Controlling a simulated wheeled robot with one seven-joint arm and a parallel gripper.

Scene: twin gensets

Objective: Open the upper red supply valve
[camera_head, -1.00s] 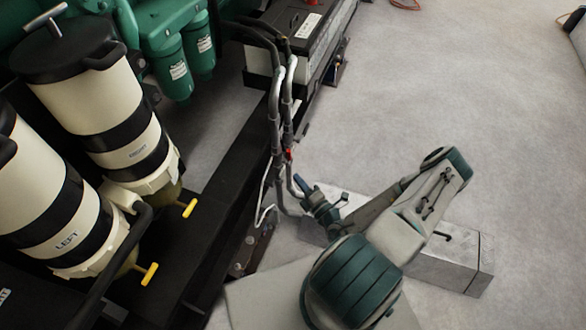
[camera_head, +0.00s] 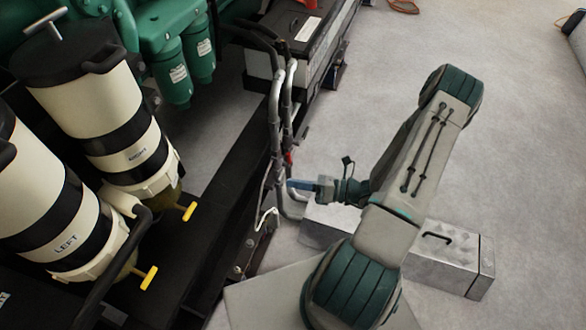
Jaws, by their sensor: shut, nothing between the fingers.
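A small red valve handle (camera_head: 289,158) shows on the grey vertical pipes (camera_head: 275,125) beside the black skid rail. It is the only red handle that I can make out, and its exact position is too small to tell. My gripper (camera_head: 291,184) is shut and empty, with its blue fingertips pointing left at the pipes, just below the red handle. I cannot tell whether the fingertips touch the pipe. My arm reaches in from the right.
Two cream filter housings, marked LEFT (camera_head: 50,205) and RIGHT (camera_head: 100,115), with yellow drain handles (camera_head: 188,211), stand at left. A battery (camera_head: 300,35) sits behind the pipes. A metal toolbox (camera_head: 450,262) lies behind my arm.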

